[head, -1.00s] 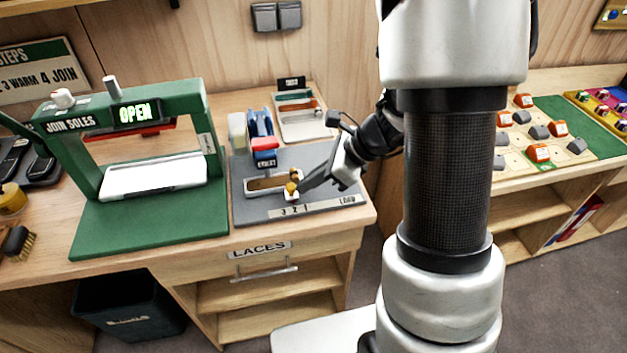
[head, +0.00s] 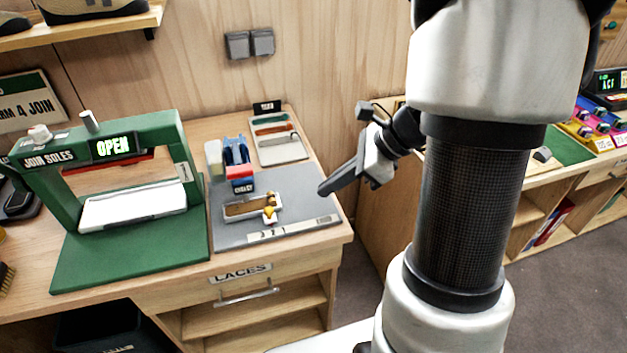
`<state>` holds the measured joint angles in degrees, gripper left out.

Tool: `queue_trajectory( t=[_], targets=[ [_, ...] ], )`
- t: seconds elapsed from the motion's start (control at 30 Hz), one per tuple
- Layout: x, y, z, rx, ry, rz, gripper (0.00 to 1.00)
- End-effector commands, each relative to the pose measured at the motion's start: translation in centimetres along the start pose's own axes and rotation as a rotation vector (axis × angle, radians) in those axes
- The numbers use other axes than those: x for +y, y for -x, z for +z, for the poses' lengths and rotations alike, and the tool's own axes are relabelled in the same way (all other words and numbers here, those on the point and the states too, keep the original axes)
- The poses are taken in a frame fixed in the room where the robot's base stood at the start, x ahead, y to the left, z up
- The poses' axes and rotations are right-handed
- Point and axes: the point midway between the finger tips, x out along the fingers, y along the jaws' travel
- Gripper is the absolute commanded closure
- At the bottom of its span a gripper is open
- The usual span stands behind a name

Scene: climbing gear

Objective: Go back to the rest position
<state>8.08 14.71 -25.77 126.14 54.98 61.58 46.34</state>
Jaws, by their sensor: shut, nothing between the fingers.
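My gripper (head: 325,189) hangs in the air right of the grey lace board (head: 310,212). Its fingers are shut and empty, pointing left and down. My arm reaches in from behind my column, which hides part of it. On the board lies a pale tray (head: 229,217) with a brown insert, with a small yellow-brown piece (head: 269,211) at its right end. My gripper is apart from these things.
A green sole press (head: 130,255) with an OPEN display stands at left. A LACES drawer (head: 240,280) is below. Another bench is at right.

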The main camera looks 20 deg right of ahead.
Motion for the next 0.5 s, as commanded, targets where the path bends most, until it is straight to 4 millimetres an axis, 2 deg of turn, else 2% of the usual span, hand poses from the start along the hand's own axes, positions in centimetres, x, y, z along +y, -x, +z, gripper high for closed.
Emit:
queue_trajectory(
  t=[0.17, 0.27, 0.37, 0.5],
  targets=[
    [0.1, 0.4, 0.1, 0.001, 0.007, 0.001, 1.00],
    [1.0, 1.3, 1.6, 0.010, 0.092, 0.011, 1.00],
    [3.3, 3.2, 4.4, 0.042, 0.312, 0.035, 1.00],
    [8.1, 7.0, 8.6, 0.143, 0.800, 0.082, 1.00]
  ],
)
